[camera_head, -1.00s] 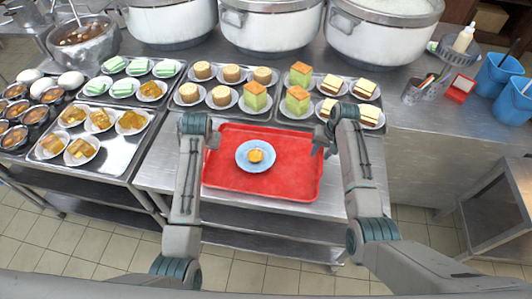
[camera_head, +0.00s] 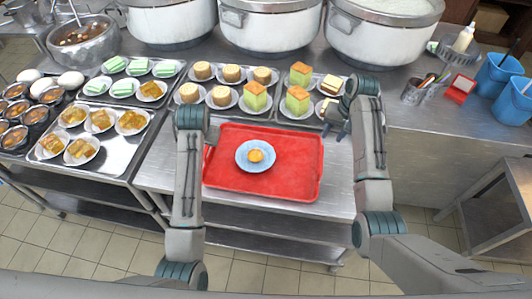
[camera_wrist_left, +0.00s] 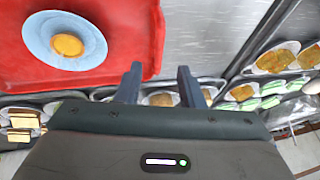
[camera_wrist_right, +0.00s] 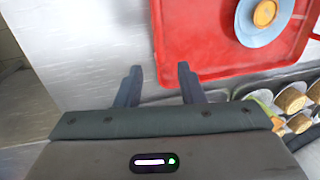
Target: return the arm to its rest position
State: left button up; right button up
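My right gripper (camera_head: 338,130) is open and empty over the steel counter, just right of the red tray's upper right corner; its parted fingers show in the right wrist view (camera_wrist_right: 158,86). My left gripper is mostly hidden behind its own arm in the head view, near the tray's left edge. In the left wrist view its fingers (camera_wrist_left: 160,84) are apart with nothing between them. The red tray (camera_head: 300,180) lies on the counter between the arms. A blue plate (camera_head: 243,166) with a small golden pastry (camera_head: 255,155) rests on it.
Metal trays of plated cakes (camera_head: 257,96) stand behind the red tray. More plated sweets (camera_head: 100,119) and bowls (camera_head: 14,137) are on the left. Large white pots (camera_head: 265,28) line the back. A utensil cup (camera_head: 412,92), a red card holder (camera_head: 460,88) and blue bins (camera_head: 497,75) are at right.

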jog(key=shift+d+r, duration=0.15)
jog(key=shift+r, duration=0.6)
